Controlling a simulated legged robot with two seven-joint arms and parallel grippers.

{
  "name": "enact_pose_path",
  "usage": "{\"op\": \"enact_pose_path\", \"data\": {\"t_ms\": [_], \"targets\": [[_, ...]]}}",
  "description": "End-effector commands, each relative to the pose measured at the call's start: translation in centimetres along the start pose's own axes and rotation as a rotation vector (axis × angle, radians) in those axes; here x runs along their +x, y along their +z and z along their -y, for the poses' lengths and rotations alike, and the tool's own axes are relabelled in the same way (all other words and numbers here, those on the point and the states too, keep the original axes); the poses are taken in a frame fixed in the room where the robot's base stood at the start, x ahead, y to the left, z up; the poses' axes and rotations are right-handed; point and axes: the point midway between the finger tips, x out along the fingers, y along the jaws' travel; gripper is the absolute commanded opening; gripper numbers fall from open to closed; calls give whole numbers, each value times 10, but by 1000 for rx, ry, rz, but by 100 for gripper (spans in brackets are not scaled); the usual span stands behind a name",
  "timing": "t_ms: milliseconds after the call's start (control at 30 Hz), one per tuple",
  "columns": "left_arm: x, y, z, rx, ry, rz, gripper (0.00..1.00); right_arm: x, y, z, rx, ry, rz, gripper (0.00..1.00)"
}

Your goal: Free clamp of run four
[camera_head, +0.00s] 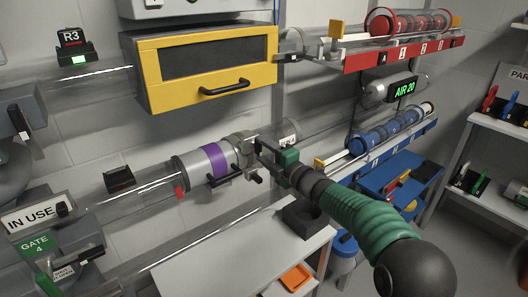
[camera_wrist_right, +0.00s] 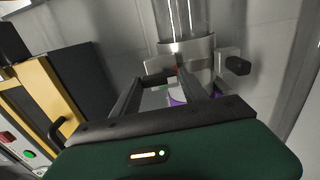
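The run four pipe crosses the head view from lower left, with a grey cylinder (camera_head: 190,172) banded in purple (camera_head: 213,160). A grey metal clamp collar (camera_head: 238,146) sits at the cylinder's right end; in the wrist view it is a metal band (camera_wrist_right: 190,50) around the clear tube, with a black knob (camera_wrist_right: 237,66) at its right. My right gripper (camera_head: 257,146) is at the collar. In the wrist view its fingers (camera_wrist_right: 165,84) are apart, with their tips close to the collar. I cannot tell whether they touch it. My left gripper is not in view.
A yellow cabinet (camera_head: 205,65) with a black handle hangs above the pipe. A red rack (camera_head: 400,50) and a blue rack (camera_head: 385,145) stand right. A white bench (camera_head: 220,255) lies below, with a black block (camera_head: 306,217) and an orange tray (camera_head: 296,277). A GATE 4 unit (camera_head: 40,245) is lower left.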

Motion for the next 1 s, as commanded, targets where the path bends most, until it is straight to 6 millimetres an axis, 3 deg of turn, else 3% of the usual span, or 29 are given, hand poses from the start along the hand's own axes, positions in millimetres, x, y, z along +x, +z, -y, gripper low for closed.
{"op": "enact_pose_path", "data": {"t_ms": [167,433,567,667,1000], "targets": [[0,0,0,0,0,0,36,0,-1,4,3,-5,-2,71],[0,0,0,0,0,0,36,-1,0,1,3,-1,0,71],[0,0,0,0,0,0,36,-12,0,0,4,-1,0,71],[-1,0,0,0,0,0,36,-34,0,0,3,-2,2,71],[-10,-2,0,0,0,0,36,-132,0,1,4,-3,2,71]]}}
